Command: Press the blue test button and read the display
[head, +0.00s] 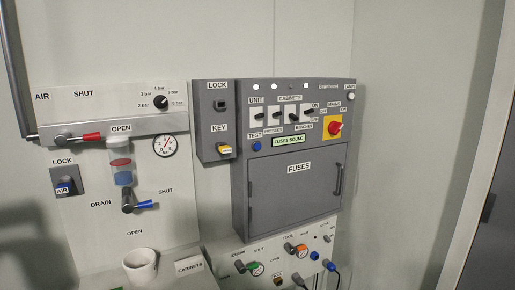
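The blue test button (257,146) is on the grey control box, under the label TEST at the left of the panel. The display (289,141) is a small lit strip to its right and reads FUSES SOUND. The grey control box (243,190) has a row of switches above the button and display. A closed door labelled FUSES is below them. Neither of my grippers is in view, and nothing is seen touching the button.
A red rotary switch (335,128) on yellow is at the box's right. A lock box (216,178) with a key adjoins on the left. Farther left are a pressure gauge (165,146), a red-handled valve (84,138) and a blue-handled drain valve (143,205). A white cup (141,266) stands below.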

